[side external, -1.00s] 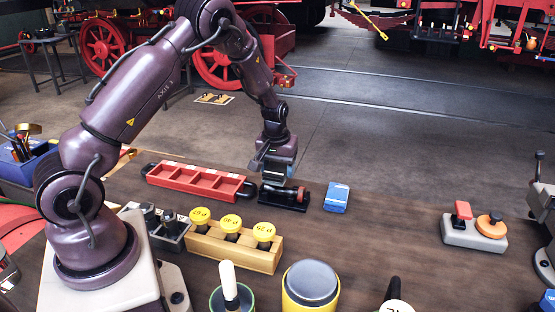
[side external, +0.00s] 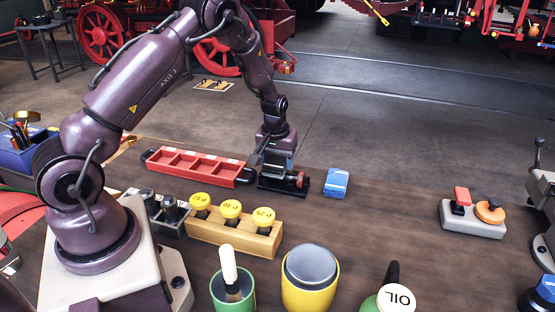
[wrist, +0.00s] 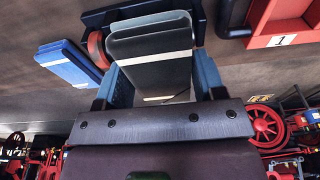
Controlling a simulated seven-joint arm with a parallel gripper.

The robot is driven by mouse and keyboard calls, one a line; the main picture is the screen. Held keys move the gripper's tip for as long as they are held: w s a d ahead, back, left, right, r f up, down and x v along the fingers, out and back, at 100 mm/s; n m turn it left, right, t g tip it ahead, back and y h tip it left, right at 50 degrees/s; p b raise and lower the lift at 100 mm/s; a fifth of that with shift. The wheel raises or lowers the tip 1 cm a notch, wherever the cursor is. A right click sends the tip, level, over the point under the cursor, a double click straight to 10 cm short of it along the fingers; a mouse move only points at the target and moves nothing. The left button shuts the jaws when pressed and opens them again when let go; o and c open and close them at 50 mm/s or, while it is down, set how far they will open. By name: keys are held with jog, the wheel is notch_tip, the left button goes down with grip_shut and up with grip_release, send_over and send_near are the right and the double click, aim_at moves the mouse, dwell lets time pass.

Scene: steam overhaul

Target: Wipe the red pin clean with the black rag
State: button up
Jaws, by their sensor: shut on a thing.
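My gripper (side external: 275,172) points down over a black cradle (side external: 300,191) on the bench. Its blue fingers (wrist: 165,80) are shut on the black rag (wrist: 150,65), a folded dark pad with a pale stripe. The rag sits low over the cradle and covers most of the pin. The red end of the pin (side external: 301,180) sticks out to the right of the gripper; it also shows beside the rag in the wrist view (wrist: 97,48). I cannot tell whether the rag touches the pin.
A blue folded cloth (side external: 336,183) with a pale stripe lies just right of the cradle. A red compartment tray (side external: 197,177) is close on the left. A wooden block with yellow-topped gauges (side external: 232,235) stands in front. The bench to the right is clear up to a button box (side external: 473,220).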

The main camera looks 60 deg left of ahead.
jog(key=shift+f, duration=0.6)
